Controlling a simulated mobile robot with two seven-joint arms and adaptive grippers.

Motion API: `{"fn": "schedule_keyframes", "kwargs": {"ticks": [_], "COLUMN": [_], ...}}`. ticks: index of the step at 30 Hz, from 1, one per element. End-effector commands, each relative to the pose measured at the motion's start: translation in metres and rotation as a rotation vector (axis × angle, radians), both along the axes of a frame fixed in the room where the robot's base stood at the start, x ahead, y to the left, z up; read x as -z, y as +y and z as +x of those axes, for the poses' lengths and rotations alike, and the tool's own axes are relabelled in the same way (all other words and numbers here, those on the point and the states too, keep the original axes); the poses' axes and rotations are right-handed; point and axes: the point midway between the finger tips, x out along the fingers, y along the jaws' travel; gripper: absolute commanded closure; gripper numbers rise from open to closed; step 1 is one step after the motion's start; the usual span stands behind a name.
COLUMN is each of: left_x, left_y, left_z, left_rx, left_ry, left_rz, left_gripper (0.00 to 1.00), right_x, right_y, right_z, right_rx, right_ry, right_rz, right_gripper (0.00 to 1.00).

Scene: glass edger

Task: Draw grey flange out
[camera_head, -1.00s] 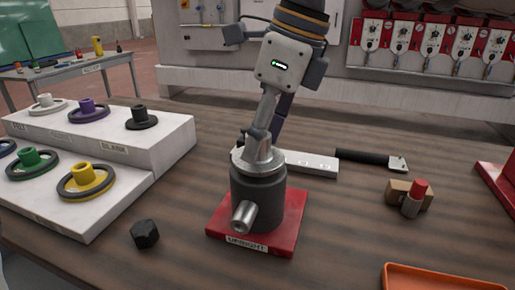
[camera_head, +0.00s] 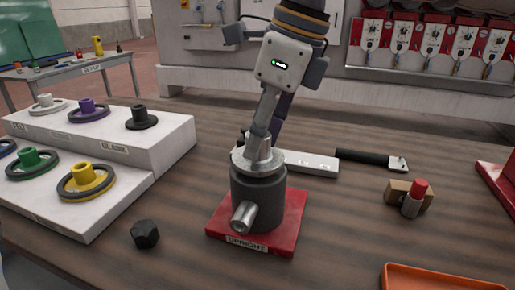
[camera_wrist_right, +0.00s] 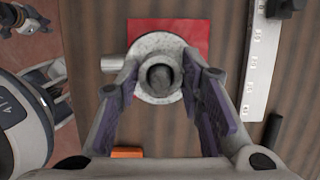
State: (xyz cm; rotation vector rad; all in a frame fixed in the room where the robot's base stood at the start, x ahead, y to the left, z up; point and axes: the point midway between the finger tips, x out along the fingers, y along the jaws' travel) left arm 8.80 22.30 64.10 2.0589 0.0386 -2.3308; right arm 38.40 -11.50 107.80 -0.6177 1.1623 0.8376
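The grey flange (camera_head: 241,167) sits on top of a dark upright cylinder (camera_head: 258,198) with a silver side stub, on a red base plate (camera_head: 284,236). In the right wrist view the grey flange (camera_wrist_right: 150,97) is a pale speckled disc with a darker round hub (camera_wrist_right: 160,78) in the middle. My right gripper (camera_head: 258,155) points down at the flange from above. In the right wrist view its two fingers (camera_wrist_right: 160,70) stand on either side of the hub, with visible gaps between them and the hub.
A stepped white rack (camera_head: 165,150) at left holds several coloured flanges. A black hex piece (camera_head: 145,234) lies front left. A white bar (camera_head: 312,164) lies behind the cylinder. A red-topped piece (camera_head: 413,199) and an orange tray (camera_head: 440,278) are at right.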

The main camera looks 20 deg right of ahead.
Motion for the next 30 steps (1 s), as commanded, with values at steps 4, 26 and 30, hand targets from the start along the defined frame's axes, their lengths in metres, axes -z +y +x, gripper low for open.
{"fn": "schedule_keyframes", "kwargs": {"ticks": [4, 26, 30], "left_x": [0.000, 0.000, 0.000], "left_y": [0.000, 0.000, 0.000], "left_z": [0.000, 0.000, 0.000], "left_rx": [0.000, 0.000, 0.000], "left_ry": [0.000, -0.001, -0.001], "left_rz": [0.000, 0.000, 0.000], "left_gripper": [0.82, 0.82, 0.82], "right_x": [-0.002, -0.015, -0.024], "right_y": [0.000, 0.000, 0.000], "right_z": [0.000, 0.000, 0.001], "right_rx": [0.000, 0.000, 0.001], "right_ry": [-0.001, -0.002, -0.003], "right_rz": [0.000, 0.001, 0.000], "right_gripper": [1.00, 1.00, 1.00]}}
